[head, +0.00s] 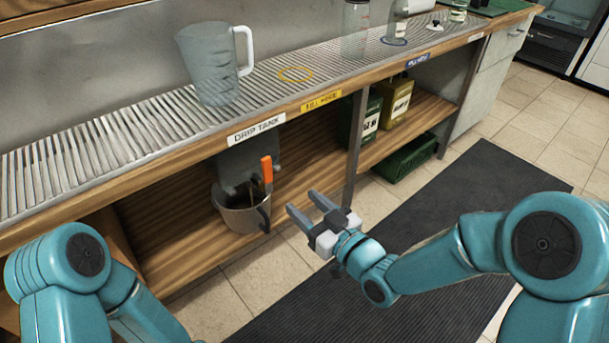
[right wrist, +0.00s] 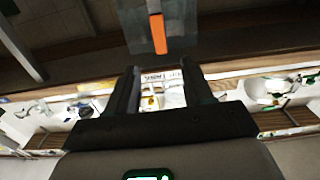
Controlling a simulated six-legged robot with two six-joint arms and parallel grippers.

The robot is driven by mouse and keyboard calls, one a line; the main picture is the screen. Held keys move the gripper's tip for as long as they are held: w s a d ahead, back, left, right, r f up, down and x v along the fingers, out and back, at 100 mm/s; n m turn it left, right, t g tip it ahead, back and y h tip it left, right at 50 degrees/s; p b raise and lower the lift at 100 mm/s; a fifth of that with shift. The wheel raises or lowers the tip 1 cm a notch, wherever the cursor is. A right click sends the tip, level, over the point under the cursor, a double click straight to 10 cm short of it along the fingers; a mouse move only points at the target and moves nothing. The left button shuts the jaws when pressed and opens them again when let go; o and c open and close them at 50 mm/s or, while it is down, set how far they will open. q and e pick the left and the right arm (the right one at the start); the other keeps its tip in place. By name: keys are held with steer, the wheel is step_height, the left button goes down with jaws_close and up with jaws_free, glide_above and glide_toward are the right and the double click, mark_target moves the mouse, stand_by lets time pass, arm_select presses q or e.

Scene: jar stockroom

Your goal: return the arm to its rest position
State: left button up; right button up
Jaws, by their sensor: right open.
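My right gripper (head: 303,203) is open and empty in the head view, out in front of the lower shelf, right of the grey bucket (head: 240,217). Its two dark fingers also show apart in the right wrist view (right wrist: 160,78), with nothing between them. My right arm (head: 430,265) reaches in from the right, bent at the elbow, over the dark floor mat. Of my left arm (head: 75,265) only links show at the lower left; its gripper is out of view.
A clear pitcher (head: 212,75) stands on the slatted drip counter (head: 120,135). Yellow (head: 398,100) and green containers sit on the shelf. Space above the mat (head: 430,225) is clear.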

steer(key=s+d+f+m+g+h, duration=0.2)
steer(key=d+f+h, duration=0.15)
steer(key=f, duration=0.65)
steer(key=s+d+f+m+g+h, duration=0.2)
steer(key=s+d+f+m, duration=0.15)
steer(key=f, duration=0.65)
steer(key=s+d+f+m+g+h, duration=0.1)
steer(key=s+f+m+g, duration=0.1)
steer(key=s+f+g, duration=0.5)
steer(key=s+d+f+m+g, duration=0.15)
steer(key=s+f, duration=0.35)
steer(key=s, duration=0.5)
step_height(320, 180, up, 29)
steer(key=s+a+g+p, duration=0.1)
steer(key=p, duration=2.8)
steer(key=shift+s+g, duration=0.3)
steer(key=shift+g, duration=0.05)
